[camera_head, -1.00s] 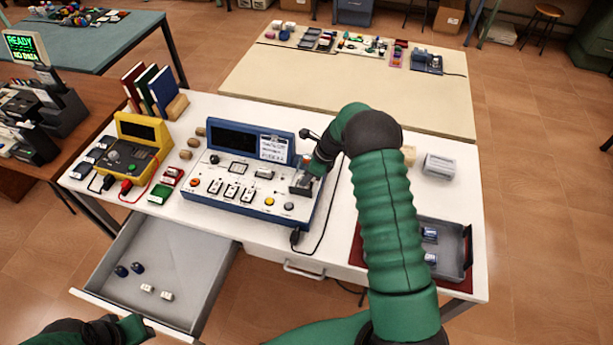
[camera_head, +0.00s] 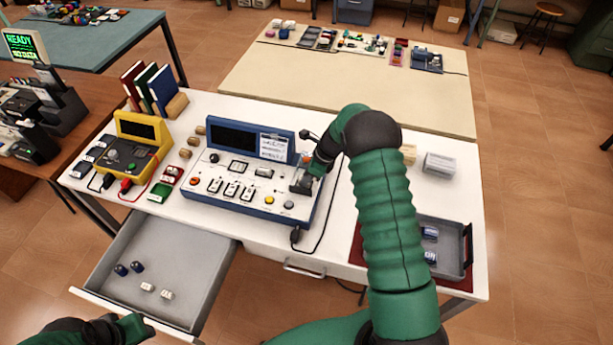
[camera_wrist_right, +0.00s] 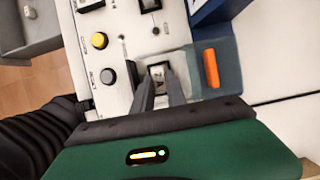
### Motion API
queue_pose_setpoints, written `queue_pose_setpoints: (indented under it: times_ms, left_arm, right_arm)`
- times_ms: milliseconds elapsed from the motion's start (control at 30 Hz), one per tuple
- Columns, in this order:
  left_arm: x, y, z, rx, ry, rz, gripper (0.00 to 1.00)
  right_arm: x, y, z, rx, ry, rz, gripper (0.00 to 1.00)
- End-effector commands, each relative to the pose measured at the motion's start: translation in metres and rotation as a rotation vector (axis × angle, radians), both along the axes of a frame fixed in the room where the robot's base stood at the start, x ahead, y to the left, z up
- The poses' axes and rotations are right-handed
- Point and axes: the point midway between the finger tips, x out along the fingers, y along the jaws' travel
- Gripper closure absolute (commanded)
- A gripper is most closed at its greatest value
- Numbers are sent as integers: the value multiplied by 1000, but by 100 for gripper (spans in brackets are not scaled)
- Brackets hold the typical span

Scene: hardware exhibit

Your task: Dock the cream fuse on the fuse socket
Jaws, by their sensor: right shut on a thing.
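My right gripper (camera_head: 303,184) is over the right end of the blue-framed instrument panel (camera_head: 272,205). In the right wrist view its two grey fingers (camera_wrist_right: 161,84) point down at a pale square fitting (camera_wrist_right: 158,72), which looks like the fuse socket. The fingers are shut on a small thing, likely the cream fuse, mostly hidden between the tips. I cannot tell whether it is seated. My left gripper (camera_head: 135,328) is by the front edge of the open drawer; its fingers are not clear.
A yellow meter (camera_head: 135,150) stands left of the panel. A grey tray (camera_head: 445,237) lies at right.

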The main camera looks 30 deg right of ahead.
Motion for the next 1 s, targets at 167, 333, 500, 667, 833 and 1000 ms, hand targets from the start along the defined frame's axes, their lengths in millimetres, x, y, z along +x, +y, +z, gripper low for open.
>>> queue_pose_setpoints:
  times_ms: [167, 333, 500, 667, 833, 1000]
  left_arm:
    - [0, 0, -3, 0, 0, 0, 64]
    - [0, 0, -5, 0, 0, 0, 64]
    - [0, 0, -4, 0, 0, 0, 64]
    - [0, 0, -1, 0, 0, 0, 64]
    - [0, 0, 13, 0, 0, 0, 64]
    - [0, 0, 25, 0, 0, 0, 64]
  right_arm:
    - [0, 0, -4, 0, 0, 0, 100]
    - [0, 0, -8, 0, 0, 0, 100]
    - [0, 0, -7, 0, 0, 0, 74]
    - [-1, -1, -3, 0, 0, 0, 74]
    - [-4, -4, 13, 0, -1, -1, 74]
    - [-9, -8, 28, 0, 0, -1, 74]
